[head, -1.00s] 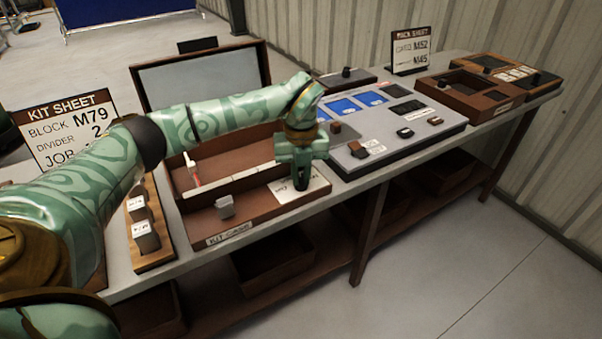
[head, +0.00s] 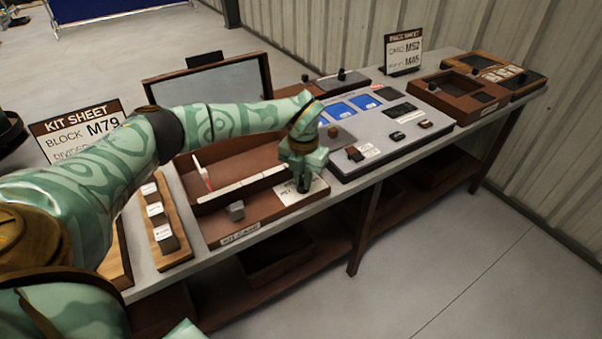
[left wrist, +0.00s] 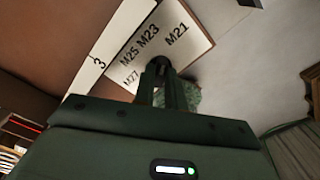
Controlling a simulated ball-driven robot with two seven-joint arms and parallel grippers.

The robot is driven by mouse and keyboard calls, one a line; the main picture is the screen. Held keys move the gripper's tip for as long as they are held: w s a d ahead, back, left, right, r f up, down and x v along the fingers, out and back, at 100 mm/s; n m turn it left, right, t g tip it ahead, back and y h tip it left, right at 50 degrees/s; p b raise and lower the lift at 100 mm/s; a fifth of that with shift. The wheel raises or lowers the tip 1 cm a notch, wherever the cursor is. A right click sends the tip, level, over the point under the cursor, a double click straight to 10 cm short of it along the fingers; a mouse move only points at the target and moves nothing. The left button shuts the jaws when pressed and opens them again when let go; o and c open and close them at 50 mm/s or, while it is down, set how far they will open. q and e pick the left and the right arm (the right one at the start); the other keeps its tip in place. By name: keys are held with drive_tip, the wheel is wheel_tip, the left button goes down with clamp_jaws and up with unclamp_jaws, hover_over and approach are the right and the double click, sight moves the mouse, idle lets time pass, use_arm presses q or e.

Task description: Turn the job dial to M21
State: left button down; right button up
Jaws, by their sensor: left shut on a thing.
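The job dial's white plate (left wrist: 188,32) shows in the left wrist view, printed with M21, M23, M25 and M27. Its dark round knob (left wrist: 160,66) is at the plate's lower edge, between my left fingertips. My left gripper (left wrist: 163,82) is shut on the knob. In the head view my left gripper (head: 303,183) points down over the dial plate (head: 288,194) at the right end of the kit case (head: 240,237), and hides the knob. I cannot read which mark the knob points to. My right gripper is not in view.
The kit sheet (head: 80,130) stands at the left, reading BLOCK M79; its lower lines are hidden by my left arm. A wooden block rack (head: 172,256) is left of the case. A grey panel (head: 390,122) and brown trays (head: 455,98) lie right. Floor in front is clear.

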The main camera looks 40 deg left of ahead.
use_arm(q)
drive_tip(key=shift+r+m+p, duration=0.1)
drive_tip(key=shift+m+p, duration=0.35)
drive_tip(key=shift+m, duration=0.35)
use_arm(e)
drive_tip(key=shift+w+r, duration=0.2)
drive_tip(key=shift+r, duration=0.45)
use_arm(q)
drive_tip(key=c, duration=1.4)
unclamp_jaws()
drive_tip(key=shift+c, duration=0.2)
